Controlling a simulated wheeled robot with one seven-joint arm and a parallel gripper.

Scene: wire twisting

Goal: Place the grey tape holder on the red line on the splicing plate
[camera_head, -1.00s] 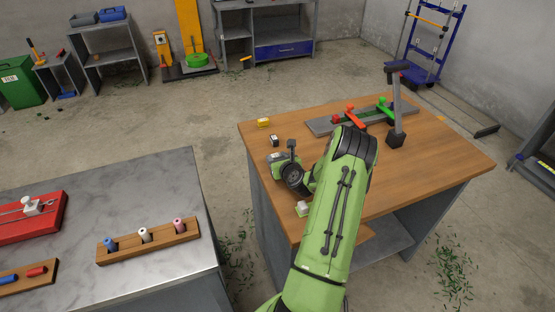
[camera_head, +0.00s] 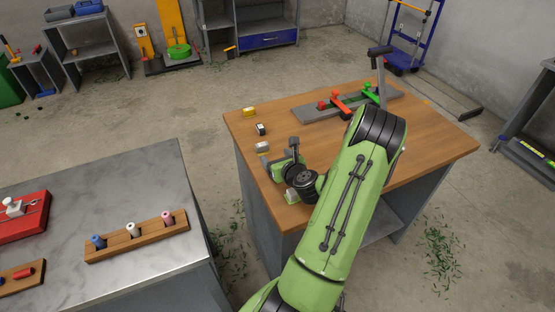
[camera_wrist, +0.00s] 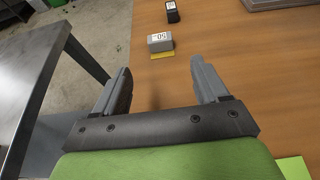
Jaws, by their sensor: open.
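The grey tape holder (camera_head: 262,147) stands on the wooden table near its left edge. In the wrist view the grey tape holder (camera_wrist: 160,42) shows a printed label and a yellow strip at its base. My gripper (camera_wrist: 161,72) is open and empty, with the holder just beyond its fingertips and roughly centred between them. In the head view my gripper (camera_head: 279,162) is low over the table, on the near side of the holder. The grey splicing plate (camera_head: 311,115) lies at the table's back, with red and green clamps on it. I cannot make out its red line.
A black tape holder (camera_head: 261,129) and a yellow one (camera_head: 249,111) stand behind the grey one. A dark post (camera_head: 381,83) rises beside the plate. The table between the holders and the plate is clear. A metal bench (camera_head: 150,165) stands at the left.

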